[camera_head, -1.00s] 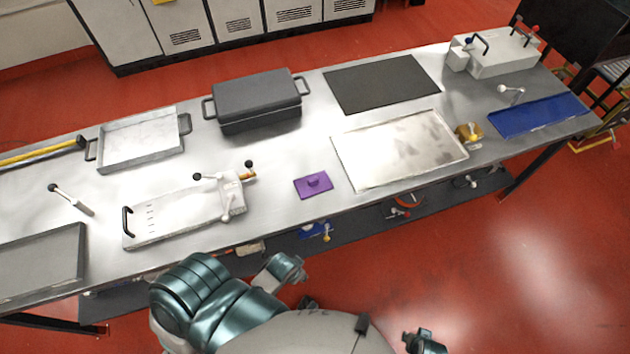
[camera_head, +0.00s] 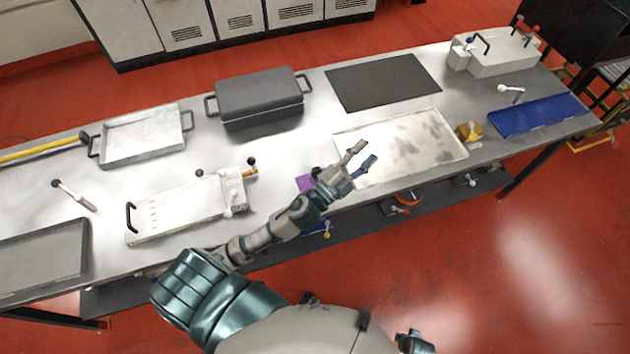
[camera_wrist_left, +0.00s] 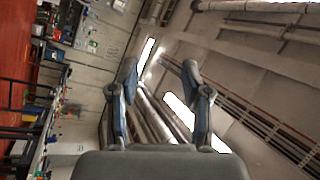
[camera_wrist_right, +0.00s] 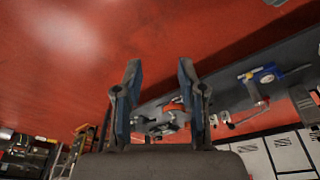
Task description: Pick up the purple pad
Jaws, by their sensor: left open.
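The purple pad (camera_head: 304,183) lies on the metal table near its front edge, just right of the white tray device. My left forearm and gripper cover most of it in the head view; only its left part shows. My left gripper (camera_head: 364,156) is open and empty, above the table and past the pad to the right, over the left edge of the pale metal tray. Its spread fingers also show in the left wrist view (camera_wrist_left: 159,70), facing the walls and ceiling. My right gripper (camera_wrist_right: 160,66) is open and empty in the right wrist view, facing the red floor and lower shelf.
The white tray device (camera_head: 185,210) with knobbed levers stands left of the pad. The pale metal tray (camera_head: 430,120) lies to the right. A dark grey lidded box (camera_head: 258,98) and a black mat (camera_head: 382,82) are behind. Bare table lies between box and pad.

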